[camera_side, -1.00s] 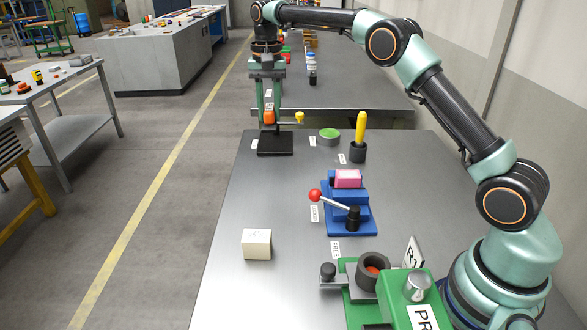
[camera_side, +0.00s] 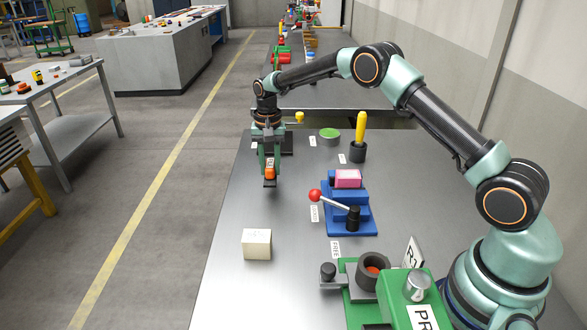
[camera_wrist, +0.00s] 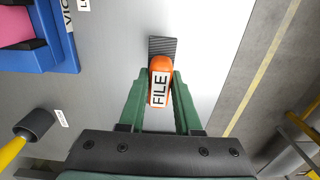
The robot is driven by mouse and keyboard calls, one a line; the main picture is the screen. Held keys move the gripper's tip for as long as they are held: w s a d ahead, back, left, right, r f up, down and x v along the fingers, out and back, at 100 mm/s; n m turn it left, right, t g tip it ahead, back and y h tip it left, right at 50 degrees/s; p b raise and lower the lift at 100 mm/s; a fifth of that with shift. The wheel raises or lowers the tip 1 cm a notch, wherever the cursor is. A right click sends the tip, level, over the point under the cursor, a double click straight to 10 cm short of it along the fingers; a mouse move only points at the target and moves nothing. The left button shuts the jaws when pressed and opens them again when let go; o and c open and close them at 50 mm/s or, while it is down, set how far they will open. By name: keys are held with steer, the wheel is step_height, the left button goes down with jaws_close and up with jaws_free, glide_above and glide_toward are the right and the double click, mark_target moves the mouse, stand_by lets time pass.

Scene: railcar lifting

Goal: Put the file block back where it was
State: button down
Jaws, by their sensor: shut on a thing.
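The file block has an orange handle marked FILE (camera_wrist: 161,80) and a dark ridged plate at its far end (camera_wrist: 163,46). It also shows small and orange in the side view (camera_side: 270,170). My gripper (camera_side: 269,173) points down with its green fingers shut around the orange handle; the fingers also show either side of it in the wrist view (camera_wrist: 158,92). The block is over the bare left part of the table, left of the blue vise. I cannot tell the exact gap beneath it.
A blue vise (camera_side: 348,220) with a pink block (camera_side: 348,179) and red-knobbed lever stands to the right. A cream block (camera_side: 257,244) sits nearer the camera. A black base plate (camera_side: 287,143) is behind my gripper. A yellow-handled tool (camera_side: 360,127) stands in a dark cup.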

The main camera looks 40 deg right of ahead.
mark_target(271, 178)
steer(key=shift+f, duration=2)
steer(key=shift+f, duration=0.1)
steer(key=c, duration=0.6)
jaws_free()
steer(key=shift+f, duration=0.1)
